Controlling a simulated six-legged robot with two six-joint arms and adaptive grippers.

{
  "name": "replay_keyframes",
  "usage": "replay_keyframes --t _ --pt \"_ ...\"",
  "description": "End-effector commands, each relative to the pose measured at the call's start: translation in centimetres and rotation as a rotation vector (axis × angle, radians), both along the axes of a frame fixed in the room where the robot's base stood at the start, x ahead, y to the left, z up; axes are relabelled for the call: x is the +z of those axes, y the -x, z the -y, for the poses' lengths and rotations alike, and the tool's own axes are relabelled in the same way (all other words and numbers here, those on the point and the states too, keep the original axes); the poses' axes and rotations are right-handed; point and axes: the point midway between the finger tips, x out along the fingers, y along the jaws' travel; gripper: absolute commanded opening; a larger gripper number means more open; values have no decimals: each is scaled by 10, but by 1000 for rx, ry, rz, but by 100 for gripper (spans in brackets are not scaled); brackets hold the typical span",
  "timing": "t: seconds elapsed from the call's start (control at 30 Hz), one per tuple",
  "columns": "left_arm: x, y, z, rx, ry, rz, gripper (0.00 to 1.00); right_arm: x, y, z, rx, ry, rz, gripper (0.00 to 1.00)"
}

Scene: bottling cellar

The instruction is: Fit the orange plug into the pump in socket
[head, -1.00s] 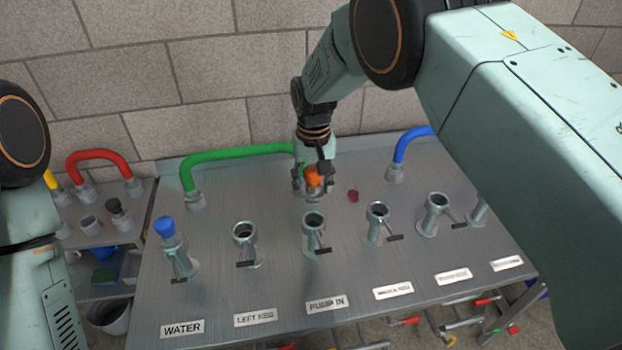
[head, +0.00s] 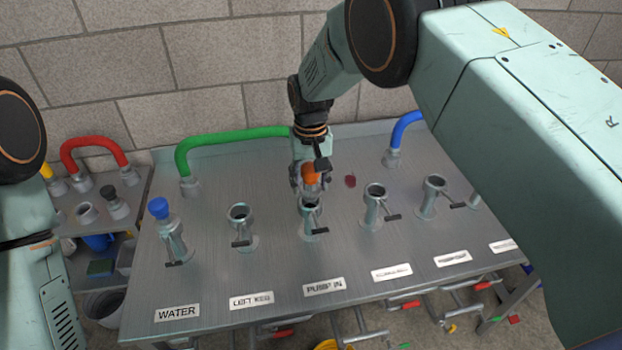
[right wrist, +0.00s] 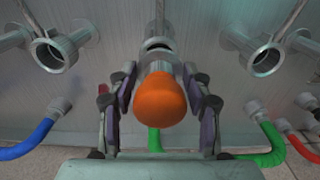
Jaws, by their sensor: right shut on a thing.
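The orange plug (head: 311,174) is held in my right gripper (head: 310,186), just above and behind the pump in socket (head: 311,217). In the right wrist view the plug (right wrist: 160,98) has a rounded orange cap and a grey metal body, with the fingers of my right gripper (right wrist: 159,92) shut on both sides of it. The pump in socket (right wrist: 157,45) shows just beyond the plug's far end, its mouth partly hidden. I cannot tell whether the plug touches the socket's rim. My left gripper is out of view.
The left keg socket (head: 240,220) stands open to the left, and another open socket (head: 375,200) to the right. The water socket holds a blue plug (head: 158,208). A green hose (head: 235,140) and a blue hose (head: 402,130) arch behind. A dark red disc (head: 350,181) lies near my gripper.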

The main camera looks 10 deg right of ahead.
Motion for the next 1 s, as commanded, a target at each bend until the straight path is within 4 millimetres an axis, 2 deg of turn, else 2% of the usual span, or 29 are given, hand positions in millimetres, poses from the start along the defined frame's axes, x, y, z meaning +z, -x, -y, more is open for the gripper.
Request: replay_keyframes --t 0.27,0.3,0.33,0.4,0.63,1.0 --pt "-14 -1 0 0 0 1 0 -19 0 0 0 0 0 18" --pt "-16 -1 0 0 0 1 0 -21 0 0 0 0 1 14" --pt "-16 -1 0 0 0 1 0 -23 0 0 0 0 1 14" --pt "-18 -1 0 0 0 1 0 -27 0 0 0 0 0 2" --pt "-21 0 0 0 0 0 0 -36 1 0 0 0 -4 1" --pt "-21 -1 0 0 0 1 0 -34 0 0 0 0 -1 1"
